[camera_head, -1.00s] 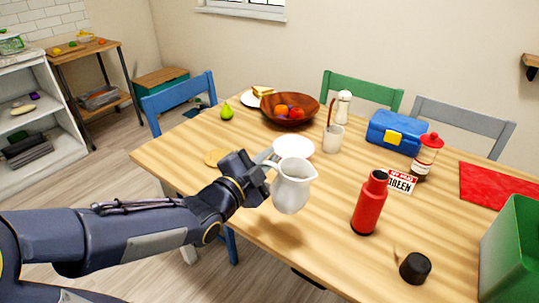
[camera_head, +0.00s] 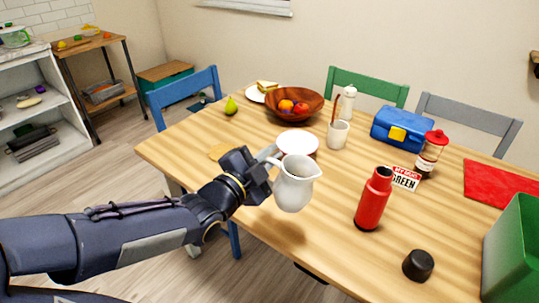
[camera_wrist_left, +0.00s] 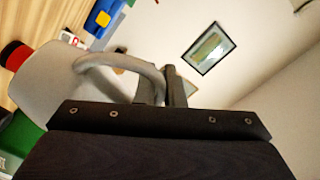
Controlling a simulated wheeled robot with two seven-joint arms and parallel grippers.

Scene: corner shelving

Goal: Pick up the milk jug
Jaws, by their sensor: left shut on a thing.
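The milk jug (camera_head: 295,184) is a white pitcher with a handle on its left and a spout at its upper right. My left gripper (camera_head: 267,172) comes in from the left and is shut on the jug's handle. The jug is upright or nearly so, and appears held above the table (camera_head: 240,205) near its front edge. In the left wrist view the grey-white jug (camera_wrist_left: 50,85) and its looped handle show at the left, with the gripper's fingers (camera_wrist_left: 165,88) at the handle. My right gripper is not in view.
A red bottle (camera_head: 373,200) and a black cap (camera_head: 418,265) stand to the right of the jug. A white plate (camera_head: 298,141), a cup (camera_head: 338,135) and a fruit bowl (camera_head: 293,103) are behind. A green box (camera_head: 512,250) is at the right edge.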

